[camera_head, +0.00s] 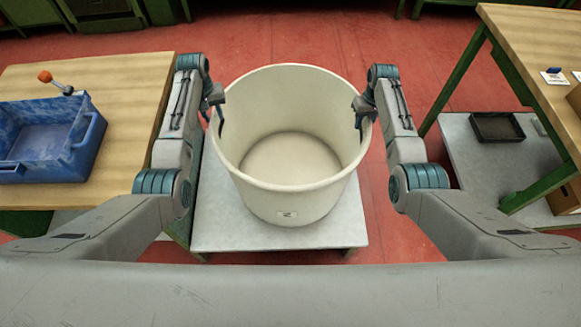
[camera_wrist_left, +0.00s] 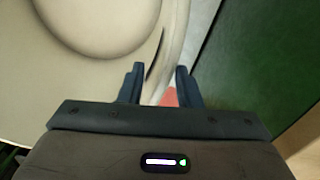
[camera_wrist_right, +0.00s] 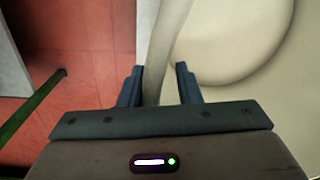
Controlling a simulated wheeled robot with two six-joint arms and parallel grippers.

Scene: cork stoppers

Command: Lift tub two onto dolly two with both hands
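A large cream tub (camera_head: 290,195) with a small label, which appears to read 2, stands upright on a low pale grey platform (camera_head: 225,235). It is open at the top, and its visible inside looks empty. My left gripper (camera_head: 216,112) is at the tub's left rim. In the left wrist view its fingers (camera_wrist_left: 160,85) are apart, with the rim (camera_wrist_left: 172,45) between them. My right gripper (camera_head: 362,112) is at the right rim. In the right wrist view its fingers (camera_wrist_right: 158,85) are apart on either side of the rim (camera_wrist_right: 160,50). I cannot identify dolly two.
A wooden table (camera_head: 120,85) on the left holds a blue crate (camera_head: 75,165). On the right stands a wooden bench (camera_head: 520,40) with green legs. Below it, a grey surface (camera_head: 470,165) carries a black tray (camera_head: 497,127). Red floor (camera_head: 310,35) is clear behind the tub.

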